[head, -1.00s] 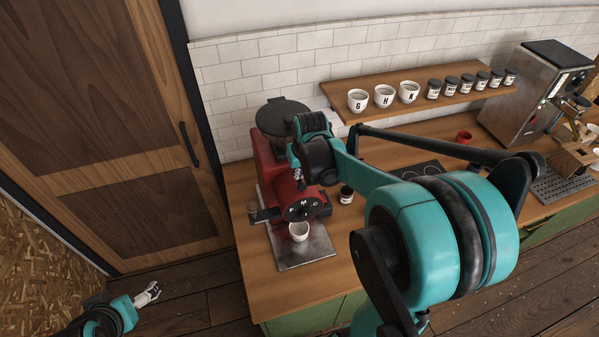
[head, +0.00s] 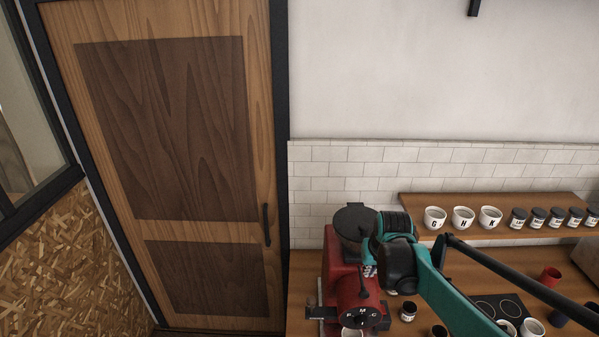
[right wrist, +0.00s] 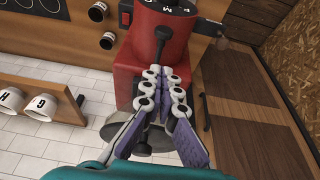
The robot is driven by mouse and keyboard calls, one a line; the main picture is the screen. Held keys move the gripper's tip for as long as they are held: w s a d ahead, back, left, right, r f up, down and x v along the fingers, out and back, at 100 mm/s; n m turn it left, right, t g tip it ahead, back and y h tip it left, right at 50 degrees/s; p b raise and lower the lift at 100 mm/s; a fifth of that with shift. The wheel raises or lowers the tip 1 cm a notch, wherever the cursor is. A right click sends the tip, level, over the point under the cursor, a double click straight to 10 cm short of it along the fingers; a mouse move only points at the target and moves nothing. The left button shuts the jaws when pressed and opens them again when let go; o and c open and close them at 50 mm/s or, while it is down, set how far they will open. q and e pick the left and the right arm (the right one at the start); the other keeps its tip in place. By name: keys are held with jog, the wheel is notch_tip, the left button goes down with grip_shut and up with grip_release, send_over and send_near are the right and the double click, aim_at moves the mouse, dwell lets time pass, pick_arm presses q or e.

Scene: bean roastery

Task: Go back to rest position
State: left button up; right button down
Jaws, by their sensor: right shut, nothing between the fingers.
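My right gripper (head: 369,270) is beside the red grinder (head: 342,262), just below its dark hopper lid (head: 354,218), and mostly hidden by my wrist in the head view. In the right wrist view my right gripper (right wrist: 158,72) is shut with its fingertips together and nothing between them. The grinder (right wrist: 180,42) stands right behind the fingers there; I cannot tell whether they touch it. My left gripper is not in view.
A white cup (head: 353,331) shows at the grinder's front. A wall shelf (head: 520,238) to the right bears white lettered cups and several dark jars. A hob (head: 500,306) and more cups are on the counter. A closed wooden door (head: 165,130) stands left.

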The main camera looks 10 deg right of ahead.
jog(key=s+a+f+n+t+b, duration=0.1)
jog(key=s+a+f+b, duration=0.3)
jog(key=f+b, duration=0.7)
jog(key=s+a+f+t+b, duration=0.1)
jog(key=s+a+f+b, duration=0.4)
jog(key=f+b, duration=0.6)
jog(key=s+a+f+n+t+b, duration=0.1)
jog(key=s+a+f+b, duration=0.3)
jog(key=s+f+b, duration=0.3)
notch_tip(320, 180, down, 4)
jog(key=b, duration=0.6)
jog(key=shift+a+n+y, duration=0.3)
jog(key=shift+a+y, duration=0.1)
